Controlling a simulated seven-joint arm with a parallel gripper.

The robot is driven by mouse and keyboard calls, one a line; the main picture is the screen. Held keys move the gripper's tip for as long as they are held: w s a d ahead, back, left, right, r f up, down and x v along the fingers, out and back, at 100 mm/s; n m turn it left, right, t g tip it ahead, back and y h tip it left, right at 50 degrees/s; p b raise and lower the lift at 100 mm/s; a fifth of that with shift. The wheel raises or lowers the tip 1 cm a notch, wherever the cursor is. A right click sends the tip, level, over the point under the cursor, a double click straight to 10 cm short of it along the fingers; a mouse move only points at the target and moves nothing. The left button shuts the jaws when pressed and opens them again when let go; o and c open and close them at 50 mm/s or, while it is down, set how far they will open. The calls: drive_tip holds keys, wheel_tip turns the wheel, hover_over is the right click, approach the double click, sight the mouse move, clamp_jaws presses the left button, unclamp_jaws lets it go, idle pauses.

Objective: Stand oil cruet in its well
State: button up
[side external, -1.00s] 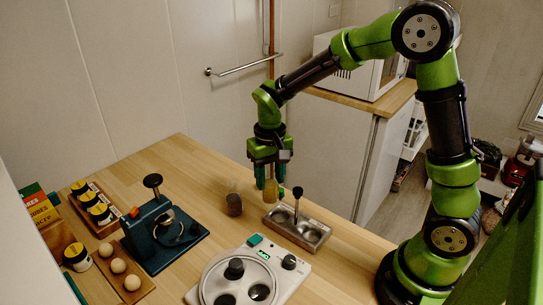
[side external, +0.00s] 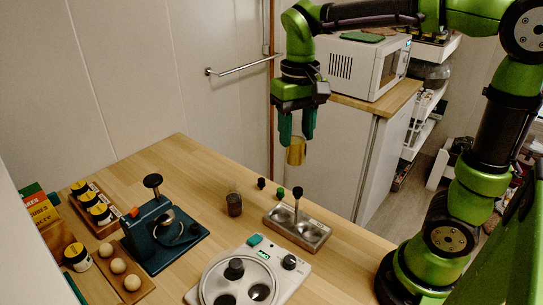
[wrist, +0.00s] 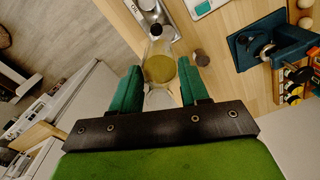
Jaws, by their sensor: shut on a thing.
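My gripper (side external: 297,125) is shut on the oil cruet (side external: 296,152), a clear glass vessel with yellow oil. The wrist view also shows the cruet (wrist: 161,68) between the teal fingers (wrist: 160,88). The metal cruet stand (side external: 310,236), with its wells and a dark-knobbed upright handle, rests on the worktop below the cruet. The wrist view shows part of the stand (wrist: 150,8) with an OIL label beside it. The inside of its wells is hard to make out.
A white device with a round plate (side external: 215,270) is in front. A teal press (side external: 150,235) and egg board (side external: 110,272) are left.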

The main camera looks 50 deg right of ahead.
drive_tip(key=s+f, duration=0.1)
drive_tip(key=s, duration=0.6)
drive_tip(key=f, duration=1.2)
drive_tip(key=w+f, duration=0.1)
drive_tip(key=f, duration=0.5)
drive_tip(key=shift+f, duration=0.35)
drive_tip(key=shift+f, duration=0.15)
drive_tip(key=o, duration=1.2)
drive_tip(key=shift+c, duration=0.2)
wheel_tip(320, 180, up, 19)
drive_tip(key=s+a+t+y, duration=0.1)
drive_tip(key=t+y, duration=0.1)
drive_tip(key=t, duration=0.5)
drive_tip(key=shift+s+a+n, duration=0.3)
drive_tip(key=shift+s, duration=0.05)
